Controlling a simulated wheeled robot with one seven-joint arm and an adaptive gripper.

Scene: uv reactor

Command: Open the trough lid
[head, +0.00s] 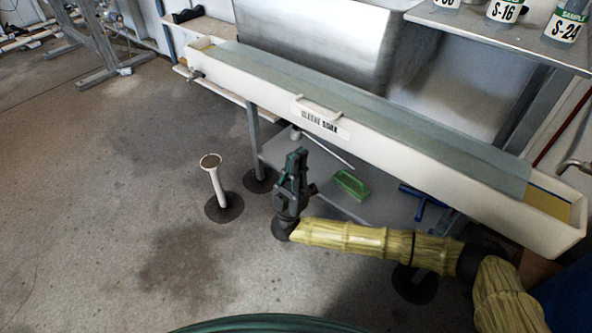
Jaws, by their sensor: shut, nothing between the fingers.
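The long white trough (421,155) runs from the upper left to the lower right. A flat grey-blue lid (400,112) lies over most of its top, apparently closed. A yellow strip shows inside the trough at its right end. A white handle (318,108) sticks out at the lid's front edge, above a printed label on the trough's front wall. My gripper (297,153) is shut and empty, its fingers pointing up. It appears in front of and below the handle, apart from it. The hinge side of the lid is hard to make out.
A steel panel (318,40) stands behind the trough. A shelf (500,35) with labelled sample bottles is at the upper right. A white post (216,182) rises from the floor; open floor lies left.

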